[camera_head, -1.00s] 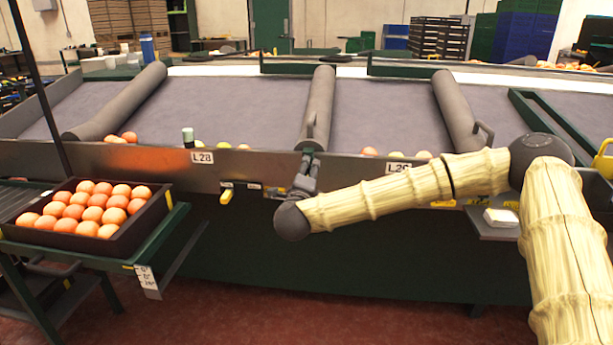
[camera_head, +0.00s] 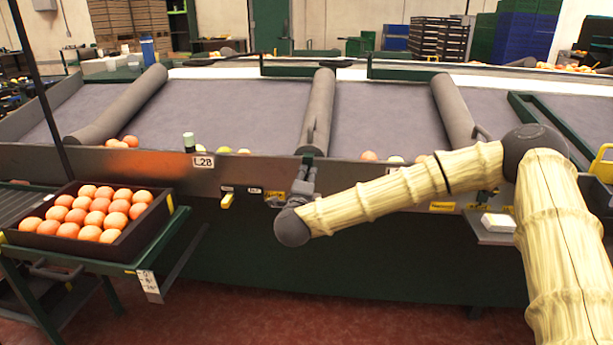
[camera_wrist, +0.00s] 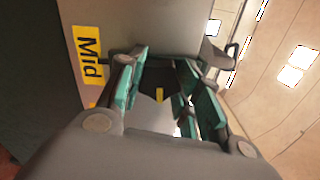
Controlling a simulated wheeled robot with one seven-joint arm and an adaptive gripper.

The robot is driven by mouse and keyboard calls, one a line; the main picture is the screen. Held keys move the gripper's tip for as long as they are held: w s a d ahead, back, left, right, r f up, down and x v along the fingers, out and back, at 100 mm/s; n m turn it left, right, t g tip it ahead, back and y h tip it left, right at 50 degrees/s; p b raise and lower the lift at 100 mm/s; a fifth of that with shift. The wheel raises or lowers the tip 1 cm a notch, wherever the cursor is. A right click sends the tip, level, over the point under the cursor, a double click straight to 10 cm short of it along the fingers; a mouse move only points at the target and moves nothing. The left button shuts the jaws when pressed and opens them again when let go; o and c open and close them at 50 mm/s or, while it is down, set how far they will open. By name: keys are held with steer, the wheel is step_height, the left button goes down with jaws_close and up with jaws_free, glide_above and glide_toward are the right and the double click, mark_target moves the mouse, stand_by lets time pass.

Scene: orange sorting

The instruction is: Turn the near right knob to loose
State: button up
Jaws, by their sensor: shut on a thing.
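My gripper (camera_head: 306,172) is at the front panel (camera_head: 150,170) of the sorting table, just below the middle grey roller. Whether the mark points to a loose setting cannot be told.
A yellow handle (camera_head: 227,200) sticks out of the panel left of my gripper. A crate of oranges (camera_head: 150,222) stands on a green stand at the left. A white box (camera_head: 499,222) lies on a shelf under my arm. Grey rollers (camera_head: 121,105) cross the table.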

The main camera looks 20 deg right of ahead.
steer(key=n+p, duration=0.1)
steer(key=p, duration=0.1)
steer(key=r+n+p, duration=0.1)
steer(key=n, duration=0.1)
steer(key=shift+n+p, duration=0.3)
steer(key=shift+p, duration=0.1)
steer(key=n+p, duration=0.4)
steer(key=n, duration=0.1)
steer(key=shift+w+a+p, duration=0.1)
steer(key=shift+p, duration=0.3)
steer(key=n+p, duration=0.3)
steer(key=n, duration=0.1)
steer(key=shift+f+n, duration=0.15)
steer(key=shift+n, duration=0.25)
steer(key=shift+f+n+p, duration=0.2)
steer(key=shift+n+p, duration=0.5)
steer(key=shift+n, duration=0.7)
steer(key=shift+f, duration=0.1)
steer(key=o, duration=1.1)
steer(key=v, duration=1.2)
